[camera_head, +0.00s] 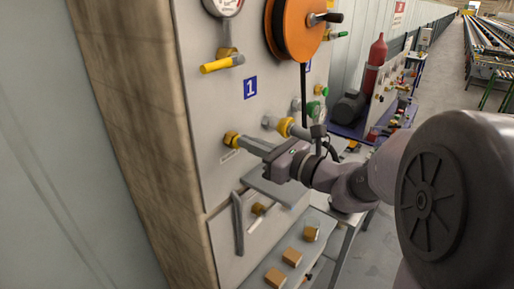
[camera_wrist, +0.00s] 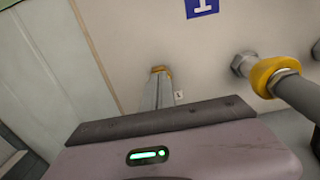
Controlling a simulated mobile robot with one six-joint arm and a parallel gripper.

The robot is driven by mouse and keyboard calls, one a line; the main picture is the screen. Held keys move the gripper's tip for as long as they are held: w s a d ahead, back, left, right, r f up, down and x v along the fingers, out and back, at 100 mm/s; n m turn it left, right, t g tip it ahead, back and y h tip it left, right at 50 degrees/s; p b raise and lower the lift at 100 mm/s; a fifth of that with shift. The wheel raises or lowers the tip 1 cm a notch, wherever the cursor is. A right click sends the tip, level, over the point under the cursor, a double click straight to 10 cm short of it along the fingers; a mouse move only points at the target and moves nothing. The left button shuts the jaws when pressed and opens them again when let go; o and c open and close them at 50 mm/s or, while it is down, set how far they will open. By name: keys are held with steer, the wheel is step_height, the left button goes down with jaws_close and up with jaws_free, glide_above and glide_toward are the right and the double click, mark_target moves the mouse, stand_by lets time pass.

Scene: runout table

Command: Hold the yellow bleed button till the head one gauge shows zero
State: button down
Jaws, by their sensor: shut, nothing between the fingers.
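The yellow bleed button (camera_head: 230,138) sticks out of the pale panel below the blue "1" sign (camera_head: 250,87). My gripper (camera_head: 241,141) is shut, and its fingertips are at the button's front. In the wrist view, my gripper (camera_wrist: 160,80) points at the button (camera_wrist: 161,69), whose yellow edge shows just past the tips. I cannot tell whether the button is pressed in. A round gauge (camera_head: 223,5), white-faced, sits at the top of the panel, cut off by the picture edge. I cannot read its needle.
A yellow-handled lever valve (camera_head: 221,63) sits below the gauge. An orange reel (camera_head: 294,27) with a hanging black hose is at upper right. A yellow-collared pipe fitting (camera_wrist: 272,75) stands right of my gripper. A shelf (camera_head: 290,262) with several small blocks is below.

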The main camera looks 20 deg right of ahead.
steer(key=shift+a+f, duration=0.1)
steer(key=shift+f, duration=0.25)
stand_by(1.1)
